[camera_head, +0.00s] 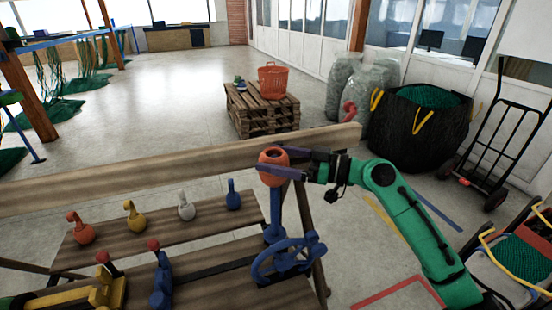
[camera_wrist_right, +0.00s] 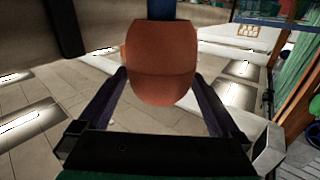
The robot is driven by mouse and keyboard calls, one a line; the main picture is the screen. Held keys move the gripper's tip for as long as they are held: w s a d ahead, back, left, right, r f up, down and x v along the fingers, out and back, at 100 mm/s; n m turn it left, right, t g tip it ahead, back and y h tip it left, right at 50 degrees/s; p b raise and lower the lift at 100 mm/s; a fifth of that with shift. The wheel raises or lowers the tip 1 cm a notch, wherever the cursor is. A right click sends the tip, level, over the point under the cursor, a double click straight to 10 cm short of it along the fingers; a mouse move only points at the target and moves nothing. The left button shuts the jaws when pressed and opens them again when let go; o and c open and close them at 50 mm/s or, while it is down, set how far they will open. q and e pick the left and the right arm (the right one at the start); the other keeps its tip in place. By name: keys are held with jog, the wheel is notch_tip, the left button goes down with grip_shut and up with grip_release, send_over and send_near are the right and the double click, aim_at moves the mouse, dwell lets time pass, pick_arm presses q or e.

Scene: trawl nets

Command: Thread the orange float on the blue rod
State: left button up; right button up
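The orange float (camera_head: 270,158) is a rounded orange-red piece at the top of the upright blue rod (camera_head: 275,213). My right gripper (camera_head: 272,163) is shut on the float, one purple finger on each side. In the right wrist view the float (camera_wrist_right: 160,70) fills the space between the fingers of the right gripper (camera_wrist_right: 160,82), and a blue piece (camera_wrist_right: 158,9) shows behind its top edge. The rod stands below the float, beside a blue handwheel (camera_head: 290,258). I cannot tell whether the rod's tip is inside the float. My left gripper is not in view.
Small red (camera_head: 83,232), yellow (camera_head: 134,220), white (camera_head: 186,209) and blue (camera_head: 233,200) pieces stand in a row on the wooden bench (camera_head: 150,240). A wooden beam (camera_head: 120,180) runs behind them.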

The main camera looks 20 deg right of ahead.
jog(key=shift+d+f, duration=0.1)
jog(key=b+v, duration=0.6)
jog(key=v, duration=0.8)
jog(key=shift+s+b, duration=0.15)
jog(key=shift+b, duration=0.2)
jog(key=shift+d, duration=0.15)
